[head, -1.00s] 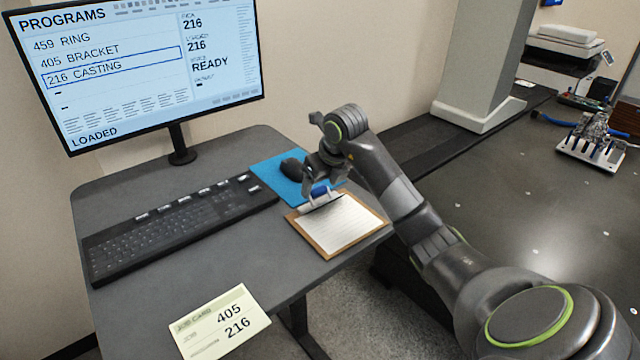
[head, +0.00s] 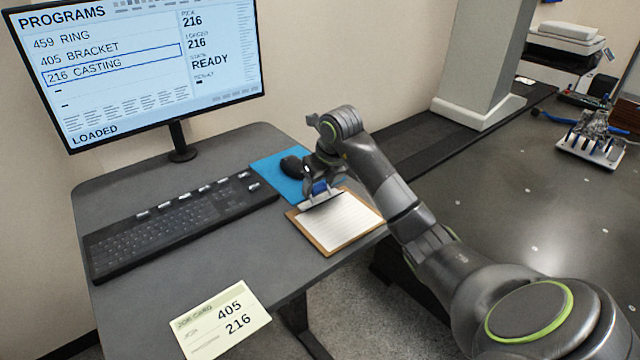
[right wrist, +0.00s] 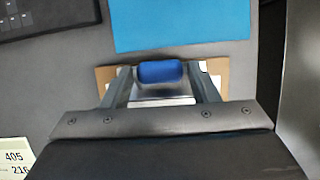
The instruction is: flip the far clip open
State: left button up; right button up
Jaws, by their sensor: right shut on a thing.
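A brown clipboard (head: 345,222) with lined white paper lies at the right edge of the desk. A metal clip with a blue roll-shaped piece (head: 319,187) is at its far end. My right gripper (head: 317,190) is over that end, its fingers pointing down. In the right wrist view, the blue piece (right wrist: 160,72) sits between the two fingers, above the silvery clip plate (right wrist: 163,101); the gripper is shut on it. The clip looks flat against the board, though the gripper partly hides it. My left gripper is not in view.
A keyboard (head: 180,224), a monitor (head: 140,70) and a job card (head: 220,319) are on the desk. A fixture (head: 590,150) stands on the dark table at right.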

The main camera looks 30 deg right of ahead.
jog(key=shift+w+g, duration=0.25)
jog(key=shift+g, duration=0.25)
jog(key=shift+w+g, duration=0.25)
jog(key=shift+g, duration=0.25)
jog(key=shift+w+r+g+p, duration=0.2)
jog(key=shift+w+g+p, duration=0.1)
jog(key=shift+g+p, duration=0.7)
jog(key=shift+w+f+p, duration=0.1)
jog(key=shift+p, duration=0.35)
jog(key=shift+w+f+g+p, duration=0.3)
jog(key=shift+g+p, duration=0.2)
jog(key=shift+g, duration=0.2)
jog(key=shift+f, duration=0.15)
jog(key=o, duration=0.8)
jog(key=shift+c, duration=0.2)
